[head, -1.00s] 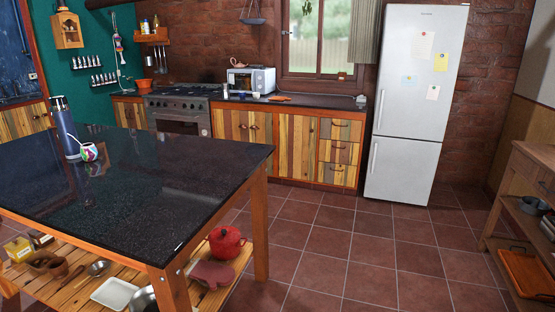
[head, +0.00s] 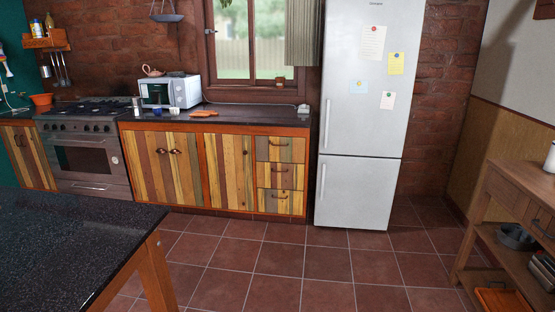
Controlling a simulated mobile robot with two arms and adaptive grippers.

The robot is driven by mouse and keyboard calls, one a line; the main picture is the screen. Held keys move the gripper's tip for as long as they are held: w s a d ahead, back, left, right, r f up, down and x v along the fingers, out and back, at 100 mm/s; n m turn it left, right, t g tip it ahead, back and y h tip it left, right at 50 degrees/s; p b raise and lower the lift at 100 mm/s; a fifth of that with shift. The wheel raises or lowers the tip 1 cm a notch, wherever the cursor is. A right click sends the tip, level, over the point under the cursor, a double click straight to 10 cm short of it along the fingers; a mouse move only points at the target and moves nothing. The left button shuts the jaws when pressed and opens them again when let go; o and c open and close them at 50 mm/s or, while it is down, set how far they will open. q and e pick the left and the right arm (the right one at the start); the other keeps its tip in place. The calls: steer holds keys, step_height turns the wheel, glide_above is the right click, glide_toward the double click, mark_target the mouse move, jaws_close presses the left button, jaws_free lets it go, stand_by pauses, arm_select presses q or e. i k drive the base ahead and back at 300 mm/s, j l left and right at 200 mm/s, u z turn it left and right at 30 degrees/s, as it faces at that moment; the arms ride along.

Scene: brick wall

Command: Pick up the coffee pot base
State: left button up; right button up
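I cannot clearly make out a coffee pot base in the head view. Some small items stand on the back counter (head: 255,118) in front of the microwave (head: 171,92): a small grey upright item (head: 136,106), a small blue item (head: 157,113) and a small white item (head: 173,111). They are too small to identify for certain. Neither of my grippers is in view.
A dark-topped island (head: 65,235) fills the lower left. The stove (head: 88,150) stands left of the counter, the fridge (head: 365,110) right of it. A wooden shelf unit (head: 500,205) is at the right edge. Open tiled floor (head: 290,262) lies between.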

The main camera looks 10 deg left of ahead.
mark_target(135, 112)
steer(key=i, duration=1.9)
steer(key=i+u, duration=0.3)
steer(key=i, duration=0.15)
steer(key=i+u, duration=0.3)
steer(key=i, duration=0.2)
steer(key=i+l+u, duration=0.1)
steer(key=i+u, duration=0.15)
steer(key=i, duration=0.2)
steer(key=i+l+u, duration=0.3)
steer(key=i, duration=0.15)
steer(key=i+j+u, duration=0.25)
steer(key=i+u, duration=0.65)
steer(key=i, duration=0.15)
steer(key=i+u, duration=0.45)
steer(key=i+l, duration=0.05)
steer(key=i, duration=0.05)
